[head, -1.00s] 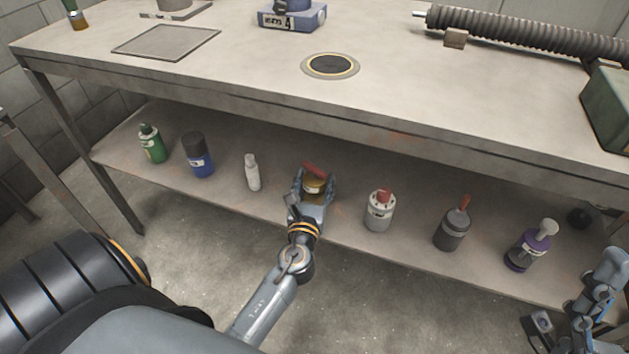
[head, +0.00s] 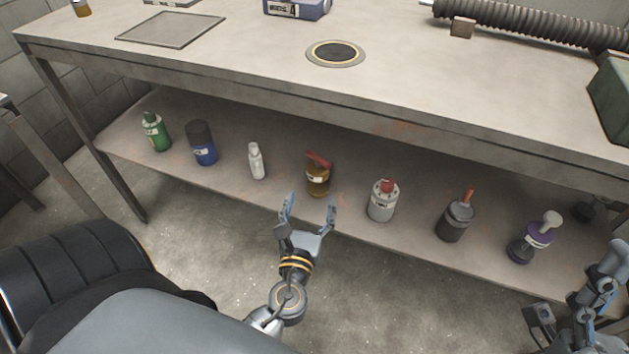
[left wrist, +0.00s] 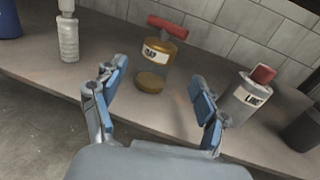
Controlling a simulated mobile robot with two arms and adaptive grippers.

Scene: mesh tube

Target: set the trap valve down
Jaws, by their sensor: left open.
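The trap valve (head: 318,178), a brass-brown body with a red handle, stands upright on the lower shelf (head: 220,187) of the bench. In the left wrist view the valve (left wrist: 155,60) shows a pale label and lies beyond the fingertips, apart from them. My left gripper (head: 310,200) is open and empty, just in front of the shelf's edge. My right gripper (head: 562,322) is low at the right of the head view, partly cut off; its jaws are unclear.
A white bottle (head: 256,161) stands left of the valve and a grey-white container with a red top (head: 382,201) stands right of it. Several more containers line the shelf. The bench top (head: 230,65) overhangs it.

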